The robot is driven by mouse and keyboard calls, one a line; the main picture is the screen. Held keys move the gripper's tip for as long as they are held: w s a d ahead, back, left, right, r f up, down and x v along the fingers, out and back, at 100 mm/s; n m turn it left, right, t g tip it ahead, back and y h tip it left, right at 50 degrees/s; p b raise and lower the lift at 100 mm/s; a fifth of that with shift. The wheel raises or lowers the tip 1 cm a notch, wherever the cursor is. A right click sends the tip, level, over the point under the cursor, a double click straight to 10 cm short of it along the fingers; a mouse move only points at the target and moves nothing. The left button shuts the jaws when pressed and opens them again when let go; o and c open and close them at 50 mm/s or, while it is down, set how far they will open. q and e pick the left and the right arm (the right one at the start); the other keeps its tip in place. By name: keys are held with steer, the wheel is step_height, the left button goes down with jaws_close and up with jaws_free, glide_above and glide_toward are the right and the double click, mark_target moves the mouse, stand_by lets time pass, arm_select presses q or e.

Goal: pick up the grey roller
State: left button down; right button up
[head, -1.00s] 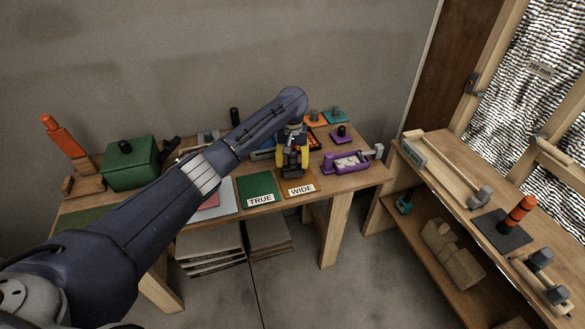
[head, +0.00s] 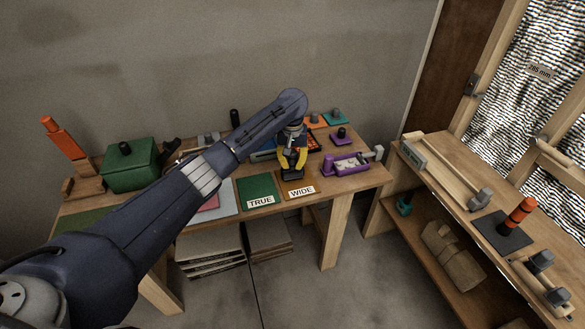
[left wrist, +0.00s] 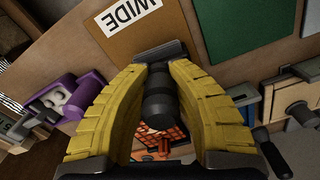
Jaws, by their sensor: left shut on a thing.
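My left gripper (head: 292,168) is over the back of the brown WIDE mat (head: 298,189), with its yellow fingers closed in. It is shut on the dark grey roller (head: 292,175), which shows just below the fingertips. In the left wrist view the roller (left wrist: 159,100) is a dark ridged cylinder between the two curved fingers (left wrist: 162,65). A wider flat dark piece shows at the fingertips. Whether the roller touches the mat I cannot tell. My right gripper is not in view.
A purple holder (head: 345,165) stands close to the right of the gripper. A green TRUE mat (head: 258,190) lies to the left. A green box (head: 130,165) stands further left. Orange and teal pads (head: 335,118) lie at the back. A second bench (head: 470,190) stands at the right.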

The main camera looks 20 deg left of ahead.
arm_select(q)
steer(key=shift+r, duration=0.1)
step_height(320, 180, up, 20)
stand_by(0.7)
